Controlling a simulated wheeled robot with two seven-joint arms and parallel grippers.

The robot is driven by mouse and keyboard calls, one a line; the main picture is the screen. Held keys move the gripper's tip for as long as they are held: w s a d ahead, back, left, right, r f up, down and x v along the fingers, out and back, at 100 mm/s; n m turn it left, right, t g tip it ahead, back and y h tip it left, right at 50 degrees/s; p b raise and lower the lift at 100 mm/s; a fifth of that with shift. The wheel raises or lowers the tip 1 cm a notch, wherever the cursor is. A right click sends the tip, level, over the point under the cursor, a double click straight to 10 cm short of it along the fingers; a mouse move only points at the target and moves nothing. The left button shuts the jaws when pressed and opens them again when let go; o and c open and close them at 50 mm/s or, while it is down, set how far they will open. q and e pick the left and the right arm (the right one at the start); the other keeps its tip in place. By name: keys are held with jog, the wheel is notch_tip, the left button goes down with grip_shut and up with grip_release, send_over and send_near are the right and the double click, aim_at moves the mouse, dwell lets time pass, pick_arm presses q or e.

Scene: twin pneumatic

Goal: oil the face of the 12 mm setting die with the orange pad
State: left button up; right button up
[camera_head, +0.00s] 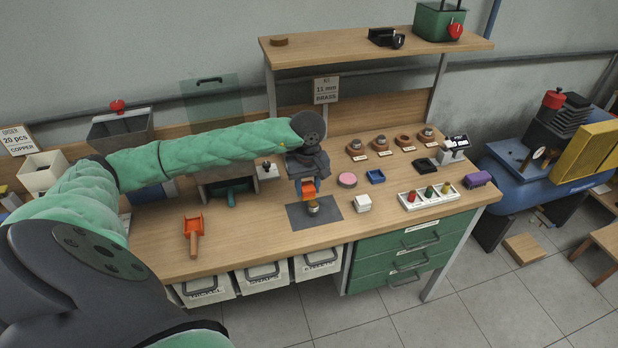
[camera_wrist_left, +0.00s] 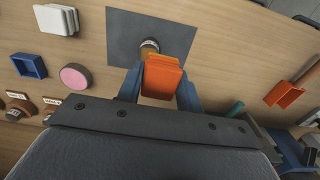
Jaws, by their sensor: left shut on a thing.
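My left gripper (camera_head: 308,185) is shut on the orange pad (camera_head: 308,188), which also shows between the blue fingers in the left wrist view (camera_wrist_left: 162,78). The pad is over a small metal die with a brassy base (camera_head: 313,208), which stands upright on a dark grey mat (camera_head: 332,209). In the left wrist view the die (camera_wrist_left: 149,46) peeks out beyond the pad, which hides part of it. I cannot tell whether pad and die touch, and its size mark is not readable. My right gripper is in neither view.
Several labelled dies (camera_head: 381,143) stand in a row behind. A pink round tin (camera_head: 347,180), a blue tray (camera_head: 375,176) and a white block (camera_head: 362,203) are right of the gripper. An orange scoop (camera_head: 194,227) lies left. Bare wood lies between scoop and mat.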

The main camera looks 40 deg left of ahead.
aim_at(307, 186)
pick_arm(q)
jog(key=shift+s+a+r, duration=0.15)
jog(key=shift+a+r, duration=0.05)
jog(key=shift+r, duration=0.65)
jog(key=shift+d+r, duration=0.1)
jog(key=shift+r, duration=0.95)
